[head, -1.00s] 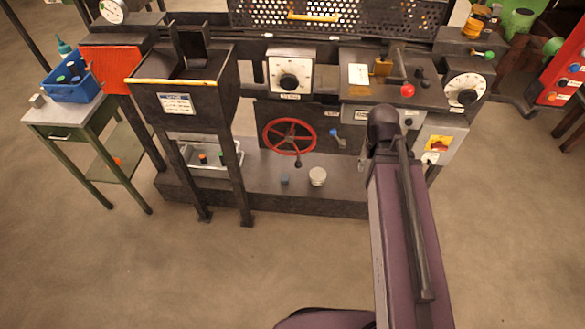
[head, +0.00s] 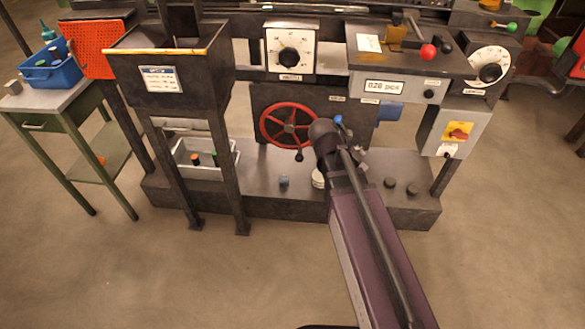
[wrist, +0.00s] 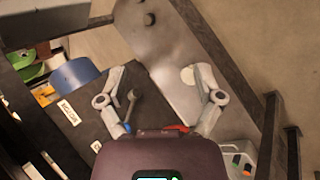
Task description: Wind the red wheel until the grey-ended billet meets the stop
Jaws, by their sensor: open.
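The red wheel (head: 287,124) stands upright on the front of the dark machine, with a dark handle knob (head: 299,155) at its lower rim. In the wrist view only a sliver of red (wrist: 176,128) shows, just beyond my wrist housing. My gripper (wrist: 160,78) is open and empty, its fingers spread wide above the machine base. A blue-tipped lever (head: 338,119) is close to my arm's end. I cannot make out the grey-ended billet or the stop.
A dark hopper (head: 210,100) on legs stands left of the wheel, over a white tray (head: 220,171) holding small cylinders. A grey switch box (head: 452,127) is at right. The front floor is clear.

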